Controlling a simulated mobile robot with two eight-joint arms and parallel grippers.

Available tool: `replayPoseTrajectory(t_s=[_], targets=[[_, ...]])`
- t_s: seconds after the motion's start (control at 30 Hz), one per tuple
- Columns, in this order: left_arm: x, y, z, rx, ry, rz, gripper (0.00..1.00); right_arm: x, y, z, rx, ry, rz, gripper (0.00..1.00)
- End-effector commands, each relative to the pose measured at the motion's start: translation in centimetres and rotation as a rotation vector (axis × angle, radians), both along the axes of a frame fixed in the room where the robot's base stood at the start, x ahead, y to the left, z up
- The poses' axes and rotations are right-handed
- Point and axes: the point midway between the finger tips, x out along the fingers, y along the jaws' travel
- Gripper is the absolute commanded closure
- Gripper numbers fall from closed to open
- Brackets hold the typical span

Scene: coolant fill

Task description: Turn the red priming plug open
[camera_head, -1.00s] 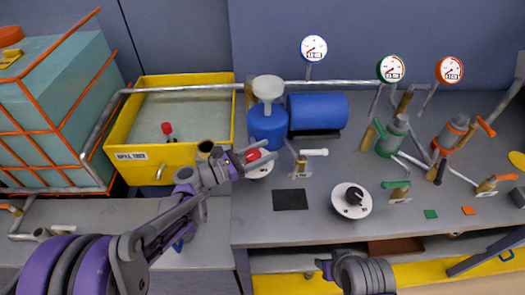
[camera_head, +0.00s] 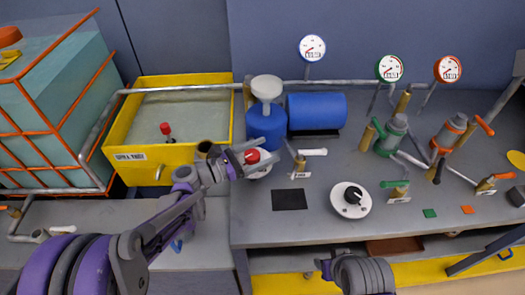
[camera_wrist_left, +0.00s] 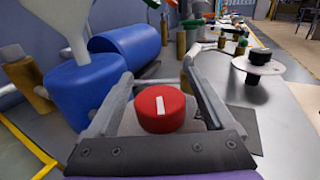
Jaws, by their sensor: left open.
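The red priming plug (camera_head: 252,156) sits on a pale round base on the grey bench, in front of the blue pump with the white funnel. In the left wrist view the red plug (camera_wrist_left: 161,108) shows a white bar mark on its top, running roughly away from me. My left gripper (camera_head: 246,157) is open, with one finger on each side of the plug. In the wrist view the fingers stand apart from the red cap, with gaps visible. My right gripper (camera_head: 325,269) shows only in part at the bottom of the head view; its jaws cannot be made out.
The blue pump (camera_head: 266,128) and a blue cylinder (camera_head: 318,111) stand close behind the plug. A white-handled valve (camera_head: 304,160) is just right of it. A black-knobbed white dial (camera_head: 351,200) and a dark square (camera_head: 290,199) lie further right. A yellow spill tank (camera_head: 120,133) is left.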

Motion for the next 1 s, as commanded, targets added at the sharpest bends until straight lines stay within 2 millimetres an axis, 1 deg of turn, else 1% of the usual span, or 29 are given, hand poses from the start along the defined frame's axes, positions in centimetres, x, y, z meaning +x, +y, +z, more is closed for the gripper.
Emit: replayPoseTrajectory(t_s=[0.07,0.17,0.5,0.6,0.77,1.0], targets=[[-0.1,0.2,0.0,0.0,0.0,0.001,0.14,0.0,0.0,0.0,0.0,0.0,0.0,0.5],[-0.5,1.2,0.0,0.0,0.0,0.003,0.14,0.0,0.0,-0.1,0.0,0.0,0.0,0.5],[-3.3,7.2,0.0,0.001,0.0,0.004,0.14,0.0,0.0,-0.3,0.0,0.001,0.0,0.5],[-4.0,8.5,0.0,0.001,0.0,0.003,0.14,0.0,0.0,-0.3,0.0,0.001,0.0,0.5],[-4.5,9.6,0.0,0.0,0.0,0.001,0.14,0.0,0.0,-0.3,0.0,0.001,0.0,0.5],[-4.6,9.8,0.0,0.0,0.0,0.0,0.14,0.0,0.0,-0.3,0.0,0.001,0.0,0.5]])
